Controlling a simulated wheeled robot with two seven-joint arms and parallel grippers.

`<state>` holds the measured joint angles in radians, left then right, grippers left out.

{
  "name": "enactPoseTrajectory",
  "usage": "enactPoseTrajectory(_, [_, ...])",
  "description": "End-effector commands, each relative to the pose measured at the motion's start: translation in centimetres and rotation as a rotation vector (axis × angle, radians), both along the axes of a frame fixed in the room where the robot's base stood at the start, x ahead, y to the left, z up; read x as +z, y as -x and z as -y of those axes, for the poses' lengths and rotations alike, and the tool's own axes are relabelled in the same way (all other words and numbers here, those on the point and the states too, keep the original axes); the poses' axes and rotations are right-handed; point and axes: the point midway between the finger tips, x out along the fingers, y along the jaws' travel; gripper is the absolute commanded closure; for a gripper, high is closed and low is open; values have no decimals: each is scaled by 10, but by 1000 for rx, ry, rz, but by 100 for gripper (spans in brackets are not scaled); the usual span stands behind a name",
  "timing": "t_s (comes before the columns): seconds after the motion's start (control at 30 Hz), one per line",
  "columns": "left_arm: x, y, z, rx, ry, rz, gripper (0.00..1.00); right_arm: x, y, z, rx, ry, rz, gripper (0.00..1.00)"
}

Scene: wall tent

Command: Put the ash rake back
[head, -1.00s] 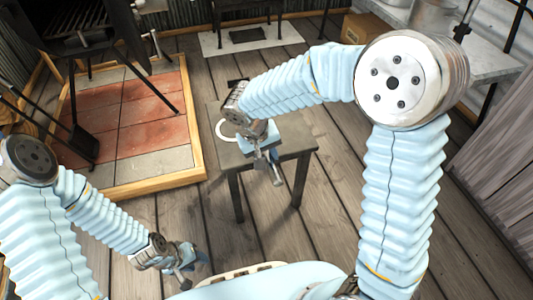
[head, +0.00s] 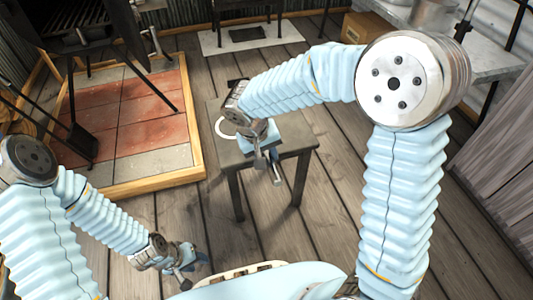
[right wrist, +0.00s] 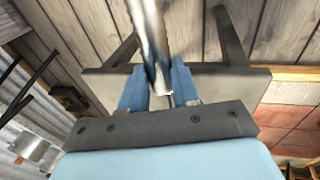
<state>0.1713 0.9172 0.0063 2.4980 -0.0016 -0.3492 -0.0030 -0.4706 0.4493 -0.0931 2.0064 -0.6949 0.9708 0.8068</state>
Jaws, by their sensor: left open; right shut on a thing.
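My right gripper (head: 268,162) is over the front edge of a small grey table (head: 293,141). In the right wrist view the gripper (right wrist: 160,90) is shut on a blurred grey metal rod (right wrist: 150,35), which I take to be the ash rake. The rod runs up out of the picture from between the blue fingers; its far end is not in view. My left gripper (head: 193,272) is open and appears empty, low over the floor at the front.
A brick hearth pad (head: 120,115) with a wooden border lies left, under a dark stove (head: 85,35). A dark long-handled shovel-like tool (head: 83,143) stands by it. A metal counter (head: 490,65) is at the right. Plank floor is clear around the table.

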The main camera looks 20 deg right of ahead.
Motion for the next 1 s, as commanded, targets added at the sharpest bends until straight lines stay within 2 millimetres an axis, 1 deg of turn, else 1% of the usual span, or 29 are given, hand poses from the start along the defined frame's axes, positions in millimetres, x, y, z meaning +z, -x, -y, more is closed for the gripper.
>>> enactPoseTrajectory(0.53, [-1, 0, 0, 0, 0, 0, 57, 0, 0, 0, 0, -1, 2, 100])
enactPoseTrajectory(1.0, [-7, 0, 0, 0, 0, 0, 57, -5, 0, 0, 0, -1, 2, 100])
